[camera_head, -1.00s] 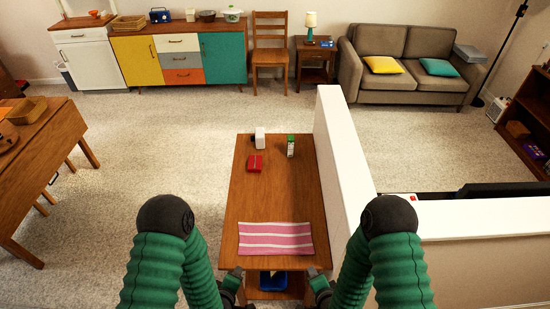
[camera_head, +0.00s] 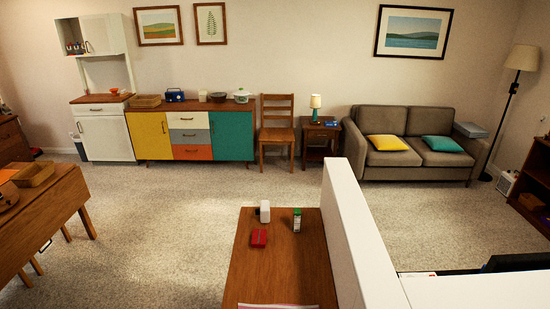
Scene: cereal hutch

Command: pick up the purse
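A small red object (camera_head: 259,238) lies on the wooden table in front of me. It may be the purse, but it is too small to tell. No other thing in view is clearly a purse. Neither of my grippers shows in the current head view.
The narrow wooden table (camera_head: 285,265) also bears a white item (camera_head: 265,211), a green-and-white carton (camera_head: 297,220) and the edge of a pink cloth (camera_head: 278,306). A white half wall (camera_head: 352,240) runs along its right side. Open carpet (camera_head: 165,225) lies to the left.

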